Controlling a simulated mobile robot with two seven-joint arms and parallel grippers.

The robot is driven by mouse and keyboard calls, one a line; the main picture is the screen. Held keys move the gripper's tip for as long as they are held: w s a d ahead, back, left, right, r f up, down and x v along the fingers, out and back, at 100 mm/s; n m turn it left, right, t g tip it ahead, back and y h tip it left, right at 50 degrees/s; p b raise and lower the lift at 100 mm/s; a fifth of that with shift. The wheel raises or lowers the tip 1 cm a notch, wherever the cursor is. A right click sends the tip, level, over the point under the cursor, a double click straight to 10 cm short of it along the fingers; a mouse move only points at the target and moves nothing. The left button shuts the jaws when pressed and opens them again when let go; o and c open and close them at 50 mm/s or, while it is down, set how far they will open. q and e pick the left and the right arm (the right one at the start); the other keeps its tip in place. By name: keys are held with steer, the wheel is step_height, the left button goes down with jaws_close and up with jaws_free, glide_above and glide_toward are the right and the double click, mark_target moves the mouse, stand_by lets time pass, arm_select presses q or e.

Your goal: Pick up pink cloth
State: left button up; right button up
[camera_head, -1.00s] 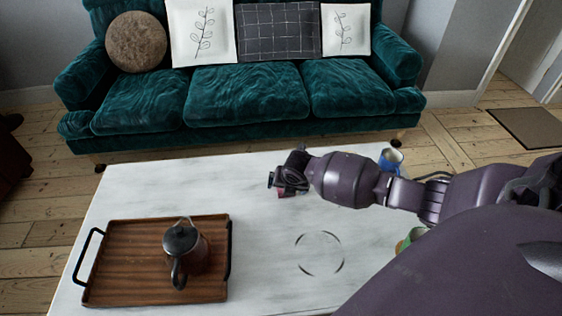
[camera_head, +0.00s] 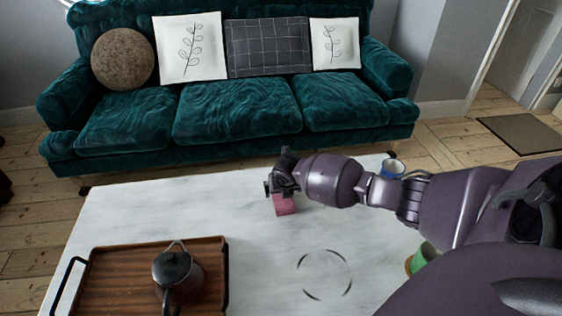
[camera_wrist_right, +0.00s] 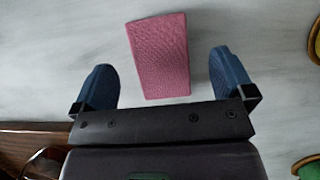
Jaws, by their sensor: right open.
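The pink cloth (camera_head: 285,207) is a small folded block lying on the white table (camera_head: 130,205), just below my right gripper (camera_head: 283,183) in the head view. In the right wrist view the cloth (camera_wrist_right: 159,55) lies between and beyond the two blue fingertips of my right gripper (camera_wrist_right: 165,78). The fingers are wide apart and a gap shows on each side of the cloth. The gripper is empty. Part of the cloth is hidden by the gripper in the head view. My left gripper is not in view.
A wooden tray (camera_head: 120,285) with a dark kettle (camera_head: 178,272) stands at the table's left. A blue cup (camera_head: 393,168) and a green cup (camera_head: 422,255) stand near my right arm. A green sofa (camera_head: 240,110) stands behind the table. The table's middle is mostly clear.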

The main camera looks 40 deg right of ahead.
steer(key=x, duration=0.1)
steer(key=b+x, duration=0.1)
steer(key=x, duration=0.2)
steer(key=shift+s+a+f+b, duration=0.2)
steer(key=shift+s+f+b, duration=0.1)
steer(key=shift+b, duration=0.05)
steer(key=shift+w+d+f, duration=0.15)
steer(key=shift+f, duration=0.15)
steer(key=shift+w+r, duration=0.2)
steer(key=shift+r, duration=0.05)
steer(key=c, duration=1)
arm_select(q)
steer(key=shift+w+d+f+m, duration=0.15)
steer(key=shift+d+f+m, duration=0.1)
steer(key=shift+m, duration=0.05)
arm_select(e)
steer(key=r, duration=0.1)
steer(key=r+p, duration=0.1)
steer(key=r, duration=0.3)
steer(key=shift+w+r, duration=0.1)
steer(key=shift+w, duration=0.15)
arm_select(q)
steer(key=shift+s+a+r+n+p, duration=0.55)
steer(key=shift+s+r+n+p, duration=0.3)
steer(key=shift+p, duration=1.65)
arm_select(e)
steer(key=shift+s+r, duration=0.1)
steer(key=shift+r, duration=3.6)
steer(key=shift+s+r, duration=0.15)
steer(key=shift+r, duration=3.55)
